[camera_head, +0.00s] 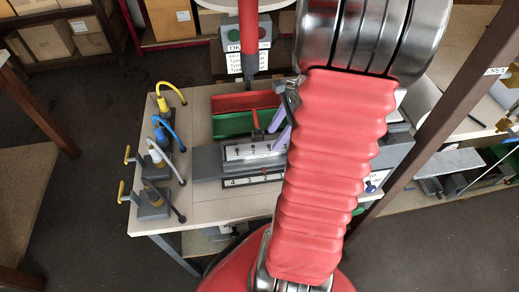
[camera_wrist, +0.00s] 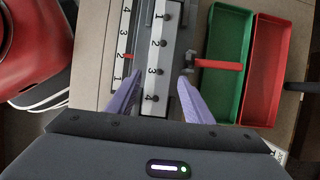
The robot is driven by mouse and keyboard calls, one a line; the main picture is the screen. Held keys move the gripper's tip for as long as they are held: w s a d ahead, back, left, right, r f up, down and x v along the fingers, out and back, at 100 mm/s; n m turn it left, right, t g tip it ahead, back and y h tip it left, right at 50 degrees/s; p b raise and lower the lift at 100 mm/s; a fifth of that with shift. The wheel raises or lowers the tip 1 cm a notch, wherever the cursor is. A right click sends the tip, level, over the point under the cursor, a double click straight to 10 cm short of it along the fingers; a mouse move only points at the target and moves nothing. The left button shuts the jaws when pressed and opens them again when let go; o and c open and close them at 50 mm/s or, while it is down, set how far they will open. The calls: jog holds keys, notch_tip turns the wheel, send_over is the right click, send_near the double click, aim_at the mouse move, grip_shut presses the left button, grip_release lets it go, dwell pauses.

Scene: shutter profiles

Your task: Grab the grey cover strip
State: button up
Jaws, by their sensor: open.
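My gripper (camera_wrist: 160,78) is open, with its purple fingers over the numbered grey fixture (camera_wrist: 174,22). One finger lies on each side of the inner scale marked 1 to 4 (camera_wrist: 158,45), near the 3. Nothing shows held between the fingers. In the head view my gripper (camera_head: 276,128) is partly hidden by my red arm, above the same fixture (camera_head: 207,161). Grey pieces lie along the scales, but I cannot tell for sure which one is the grey cover strip.
A green tray (camera_wrist: 222,45) and a red tray (camera_wrist: 264,70) lie beside the fixture. A red-handled part (camera_wrist: 218,65) reaches over the green tray close to one finger. Several clamps with coloured cables, such as the yellow one (camera_head: 163,104), line the table's left edge.

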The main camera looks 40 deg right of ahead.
aim_at(270, 145)
jog(key=x, duration=0.4)
jog(key=shift+a+f, duration=0.1)
jog(key=shift+f, duration=0.1)
dwell(0.3)
jog(key=c, duration=1.1)
